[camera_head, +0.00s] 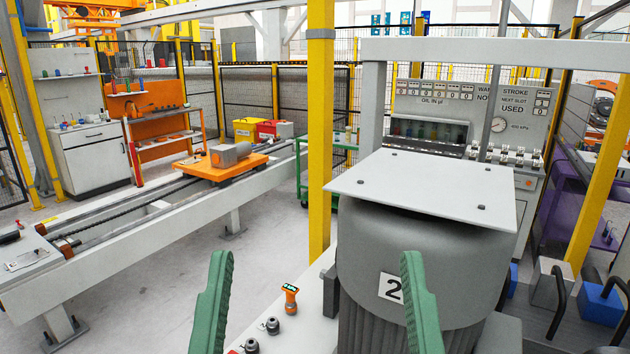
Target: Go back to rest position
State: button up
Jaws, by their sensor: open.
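My gripper (317,256) shows in the head view as two green ribbed fingers at the bottom of the picture. The fingers stand wide apart, and nothing is held between them. The left finger is over the pale floor. The right finger overlaps the front of a grey ribbed cylindrical housing (370,240) marked "2". Whether the finger touches the housing, I cannot tell. The lower ends of both fingers are cut off by the picture's edge.
A flat white plate (430,190) tops the housing. A yellow post (320,120) stands just behind. A small orange-topped device (290,296) and black knobs are low between the fingers. A rail bench with an orange carriage (225,165) runs along the left; open floor lies before it.

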notch_tip(320, 180, up, 31)
jog(key=p, duration=2.6)
notch_tip(320, 180, down, 46)
jog(key=b, duration=4.4)
jog(key=shift+w+d+b, duration=0.15)
jog(key=shift+b, duration=0.2)
jog(key=shift+r, duration=0.1)
